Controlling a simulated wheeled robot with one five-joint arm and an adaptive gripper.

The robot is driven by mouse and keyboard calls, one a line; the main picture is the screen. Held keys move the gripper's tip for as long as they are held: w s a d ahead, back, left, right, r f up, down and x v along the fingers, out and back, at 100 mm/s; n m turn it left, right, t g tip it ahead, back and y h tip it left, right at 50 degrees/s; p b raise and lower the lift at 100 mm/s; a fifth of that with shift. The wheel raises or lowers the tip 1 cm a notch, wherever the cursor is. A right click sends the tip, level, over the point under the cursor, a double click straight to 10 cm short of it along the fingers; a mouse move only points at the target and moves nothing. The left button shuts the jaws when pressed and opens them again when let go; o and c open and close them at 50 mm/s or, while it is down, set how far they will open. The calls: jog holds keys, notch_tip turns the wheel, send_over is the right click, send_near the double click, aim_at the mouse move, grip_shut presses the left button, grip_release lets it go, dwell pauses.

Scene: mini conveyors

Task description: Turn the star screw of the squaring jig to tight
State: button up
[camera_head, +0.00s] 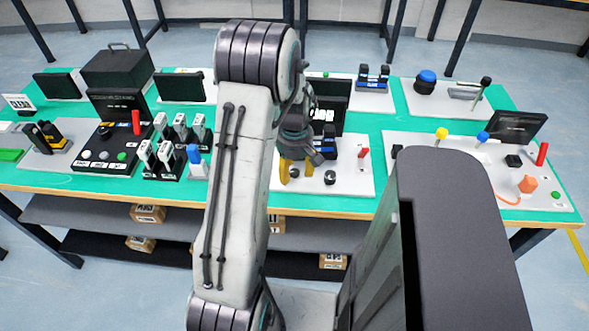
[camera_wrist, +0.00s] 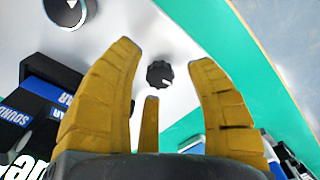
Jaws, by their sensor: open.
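A small black scalloped knob (camera_wrist: 160,73) with a pale mark, which looks like the star screw, stands on a white panel (camera_wrist: 190,30). It also shows in the head view (camera_head: 294,173). My gripper (camera_head: 296,179) has its yellow fingers pointing down over this panel. In the wrist view my gripper (camera_wrist: 168,50) is open, and the knob shows in the gap between its fingers, apart from both. I cannot tell how far the fingertips are above the panel. I cannot make out the rest of the squaring jig, and my arm hides part of the panel.
A larger black knob (camera_head: 330,177) sits right of the star screw and shows at the wrist view's upper left (camera_wrist: 67,12). Black-and-blue blocks (camera_head: 326,143) stand behind. A red upright piece (camera_head: 363,139) stands at the right. The green table (camera_head: 345,204) has its front edge close by.

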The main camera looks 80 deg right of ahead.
jog(key=shift+o, duration=0.4)
grip_shut()
